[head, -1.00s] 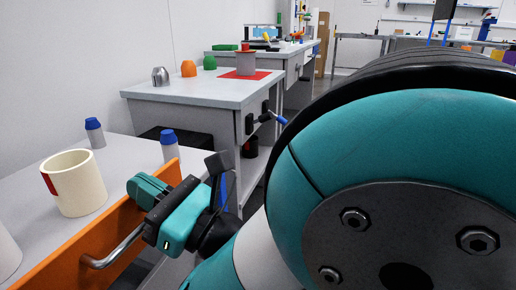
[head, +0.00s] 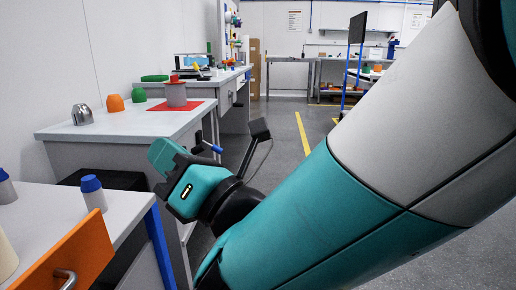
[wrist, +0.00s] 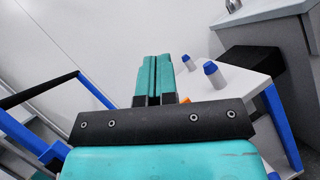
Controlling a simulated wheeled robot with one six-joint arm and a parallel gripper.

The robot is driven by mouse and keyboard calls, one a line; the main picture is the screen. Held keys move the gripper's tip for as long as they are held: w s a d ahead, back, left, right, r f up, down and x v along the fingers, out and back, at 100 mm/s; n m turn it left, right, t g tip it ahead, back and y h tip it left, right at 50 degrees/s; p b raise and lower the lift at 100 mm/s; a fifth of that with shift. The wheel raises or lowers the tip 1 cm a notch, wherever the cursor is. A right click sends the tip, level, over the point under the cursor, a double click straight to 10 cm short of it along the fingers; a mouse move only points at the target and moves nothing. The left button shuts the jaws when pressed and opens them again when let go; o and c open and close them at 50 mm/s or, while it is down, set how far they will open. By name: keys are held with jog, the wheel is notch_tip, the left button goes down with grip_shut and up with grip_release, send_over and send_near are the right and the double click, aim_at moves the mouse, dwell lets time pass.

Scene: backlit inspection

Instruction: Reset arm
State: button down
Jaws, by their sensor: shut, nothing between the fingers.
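My teal gripper (head: 166,156) is in the head view, in front of the grey workbench and to the right of the orange drawer front. In the wrist view its two teal fingers (wrist: 153,80) lie together with nothing between them. The gripper is clear of the drawer handle and touches nothing that I can see. My teal and white arm fills the right side of the head view.
The orange drawer front (head: 72,250) with a metal handle is at lower left, on a table with blue-capped bottles (head: 93,193). A workbench (head: 125,128) behind carries colored domes and a grey cylinder on a red mat (head: 182,105). Open floor (head: 285,130) lies beyond.

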jog(key=w+d+m+t+h, duration=0.6)
jog(key=w+d+m+h, duration=0.45)
jog(key=m, duration=0.35)
jog(key=s+d+f+m+g+h, duration=0.1)
jog(key=d+f+m+g+h, duration=0.6)
jog(key=d+m, duration=0.55)
jog(key=s+d+f+m+g+y+p, duration=0.1)
jog(key=s+d+m+g, duration=0.3)
jog(key=s, duration=0.7)
jog(key=s+d+f+m+g+y, duration=0.15)
jog(key=s+m+g, duration=0.35)
jog(key=s, duration=0.6)
notch_tip(320, 180, up, 38)
jog(key=g+p, duration=0.1)
jog(key=p, duration=3.7)
jog(key=shift+a+f+n+h, duration=0.15)
jog(key=shift+f+n+h, duration=0.1)
jog(key=shift+n+h, duration=0.15)
